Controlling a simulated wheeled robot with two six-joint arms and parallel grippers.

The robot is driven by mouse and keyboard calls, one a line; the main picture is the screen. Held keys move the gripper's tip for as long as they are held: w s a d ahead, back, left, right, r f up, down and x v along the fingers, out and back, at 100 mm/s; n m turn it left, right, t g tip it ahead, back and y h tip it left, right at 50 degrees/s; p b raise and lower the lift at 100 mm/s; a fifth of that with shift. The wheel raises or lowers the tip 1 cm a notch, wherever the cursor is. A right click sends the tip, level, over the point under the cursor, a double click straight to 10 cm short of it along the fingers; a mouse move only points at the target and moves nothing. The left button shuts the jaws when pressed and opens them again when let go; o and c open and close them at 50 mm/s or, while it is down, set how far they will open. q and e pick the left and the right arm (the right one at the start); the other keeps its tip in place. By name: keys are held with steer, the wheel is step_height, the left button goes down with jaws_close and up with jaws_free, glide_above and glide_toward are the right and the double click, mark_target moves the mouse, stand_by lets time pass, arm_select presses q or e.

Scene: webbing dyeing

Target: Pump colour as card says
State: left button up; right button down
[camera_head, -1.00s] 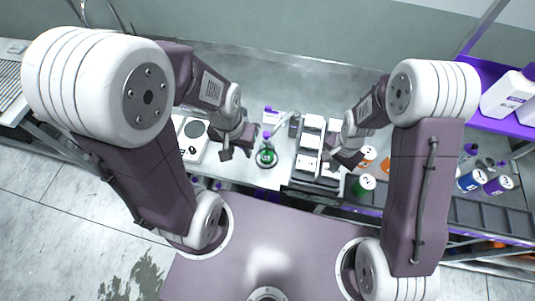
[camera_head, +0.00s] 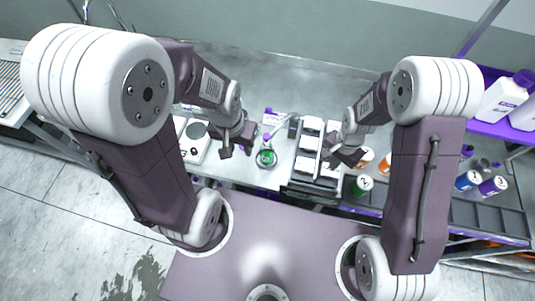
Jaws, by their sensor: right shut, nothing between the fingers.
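A small flask with green liquid and a purple top (camera_head: 266,157) stands on the pale bench, right of my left gripper. A white card with purple print (camera_head: 273,117) is behind it; its text is too small to read. My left gripper (camera_head: 237,152) is open and empty, apart from the flask. My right gripper (camera_head: 346,157) is shut and empty at the right side of a rack with white blocks (camera_head: 307,163). A green-labelled container (camera_head: 362,186) stands in front of the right gripper, and an orange one (camera_head: 385,165) to its right.
A white scale-like device (camera_head: 192,146) lies left of my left gripper. Blue (camera_head: 468,180) and purple (camera_head: 493,186) containers stand to the right, beyond my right arm. White jugs (camera_head: 502,97) stand on a purple shelf (camera_head: 492,128).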

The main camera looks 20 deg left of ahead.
step_height(320, 180, up, 6)
steer(key=p, duration=0.5)
stand_by(0.4)
steer(key=w+d+f+m+t+b, duration=0.15)
steer(key=d+f+b, duration=0.25)
steer(key=b, duration=0.8)
steer(key=s+d+f+n+b, duration=0.1)
steer(key=s+d+n+b, duration=0.2)
steer(key=s+n, duration=0.4)
steer(key=s+b, duration=0.1)
steer(key=s, duration=0.1)
steer(key=shift+s+d+f, duration=0.15)
steer(key=shift+s+f, duration=0.2)
